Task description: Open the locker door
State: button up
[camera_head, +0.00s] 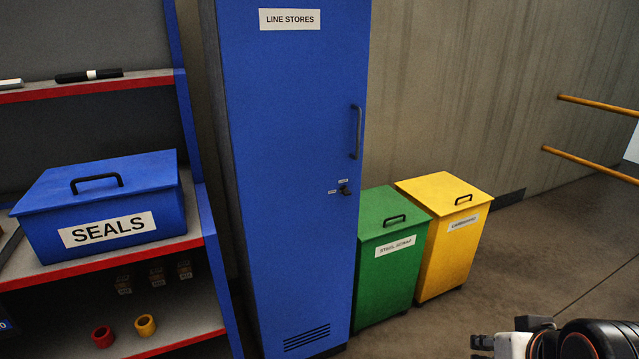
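The tall blue locker door (290,220) stands in the middle of the head view, marked "LINE STORES" on a label (290,19). It looks closed, flush with its frame. A dark vertical bar handle (357,132) is on its right side. Below the handle is a small dark latch or lock knob (345,190) with two tiny labels, too small to read. My gripper (490,345) shows only in part at the bottom right edge, well apart from the door. Its fingers cannot be made out clearly.
A green bin (385,270) and a yellow bin (450,255), both lidded, stand just right of the locker. Shelving with a blue "SEALS" box (105,205) is on the left. Yellow rails (600,105) stick out at far right. The floor at right front is clear.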

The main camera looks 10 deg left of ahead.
aim_at(296, 72)
jog(key=i+j, duration=0.15)
jog(key=i, duration=0.3)
jog(key=i+j, duration=0.15)
jog(key=i, duration=0.35)
